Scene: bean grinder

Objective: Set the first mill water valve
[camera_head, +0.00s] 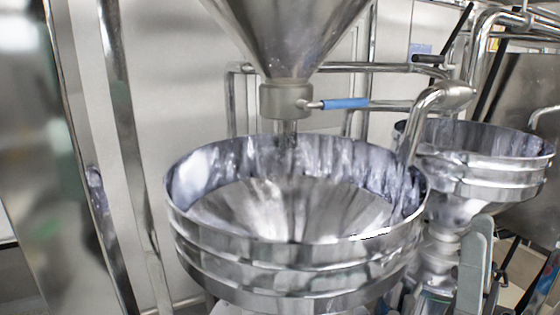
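A steel valve body (285,100) sits under a large steel cone hopper (290,30), at the upper middle of the view. A lever with a blue handle (345,103) sticks out from it to the right, roughly level. Below is a wide round steel mill bowl (290,255), open at the top, with a sloped inside. A curved steel pipe (425,110) bends down at the bowl's right rim. No label shows which fitting is the water valve. My gripper does not show in this view.
A second, smaller steel bowl (490,180) stands behind at the right, with pipes above it. Tall steel posts (125,150) stand at the left. A grey-green upright part (475,262) stands at the lower right. Open space lies in front of the blue handle, above the bowl.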

